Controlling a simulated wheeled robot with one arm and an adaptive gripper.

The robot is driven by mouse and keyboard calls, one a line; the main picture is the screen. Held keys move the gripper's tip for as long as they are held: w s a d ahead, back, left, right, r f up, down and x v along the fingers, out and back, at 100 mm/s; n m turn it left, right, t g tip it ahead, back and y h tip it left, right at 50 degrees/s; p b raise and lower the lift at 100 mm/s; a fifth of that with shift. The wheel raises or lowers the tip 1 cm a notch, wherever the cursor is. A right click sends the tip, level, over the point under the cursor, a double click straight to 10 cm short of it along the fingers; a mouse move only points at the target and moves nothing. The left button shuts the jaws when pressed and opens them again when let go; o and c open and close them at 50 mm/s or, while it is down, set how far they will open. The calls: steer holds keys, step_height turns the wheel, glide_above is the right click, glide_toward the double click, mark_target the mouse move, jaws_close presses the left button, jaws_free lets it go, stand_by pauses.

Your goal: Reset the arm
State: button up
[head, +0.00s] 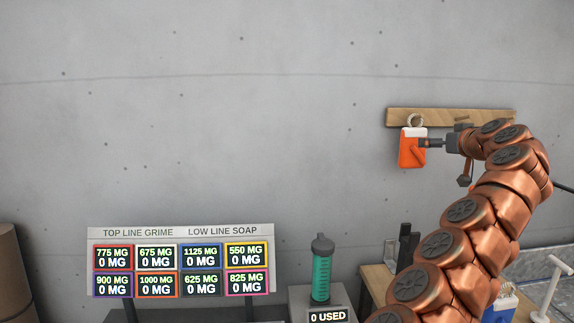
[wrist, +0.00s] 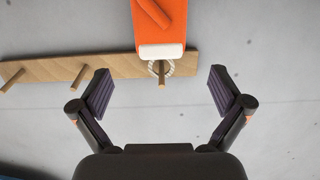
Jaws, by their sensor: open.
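My arm reaches up on the right of the head view. My gripper (head: 430,143) is level with an orange and white block-like item (head: 411,155) hanging on the wall, and overlaps its right edge in that view. In the wrist view my gripper (wrist: 160,85) is open and empty, its two dark ridged fingers spread wide. There the orange item (wrist: 158,20) hangs by a pale rope loop from a wooden peg, beyond the fingers. I see nothing held between the fingers.
A wooden peg rail (head: 452,115) is fixed to the grey wall, with bare pegs in the wrist view. A label board (head: 181,233) stands lower left, beside a teal bottle (head: 321,270) above a "0 USED" sign (head: 328,317). A wooden bench (head: 375,280) is lower right.

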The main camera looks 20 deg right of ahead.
steer(key=w+a+r+n+g+y, duration=0.15)
steer(key=w+a+y, duration=0.3)
steer(key=a, duration=0.75)
steer(key=w+a+n+y, duration=0.3)
steer(key=w+a+y, duration=0.15)
steer(key=a, duration=0.85)
steer(key=s+a+f+n+g+y, duration=0.1)
steer(key=s+a+f+g, duration=0.2)
steer(key=a, duration=0.8)
steer(key=s+a+f+n+g+y, duration=0.1)
steer(key=s+a+f+g, duration=0.2)
steer(key=a, duration=0.9)
steer(key=s+a+f+g+h, duration=0.1)
steer(key=s+a+f+g, duration=0.1)
steer(key=s+a+f, duration=0.45)
steer(key=s+a+f+g+h, duration=0.1)
steer(key=s+a+f+g, duration=0.15)
steer(key=s+f, duration=0.55)
steer(key=s+d+f+m+g+h, duration=0.1)
steer(key=s+d+f+g+h, duration=0.1)
steer(key=s+f, duration=0.6)
steer(key=s+d+f+m+g+h, duration=0.2)
steer(key=s+f, duration=0.6)
steer(key=s, duration=0.8)
steer(key=shift+s+d+g, duration=0.35)
steer(key=shift+d+g, duration=0.05)
steer(key=shift+d, duration=0.1)
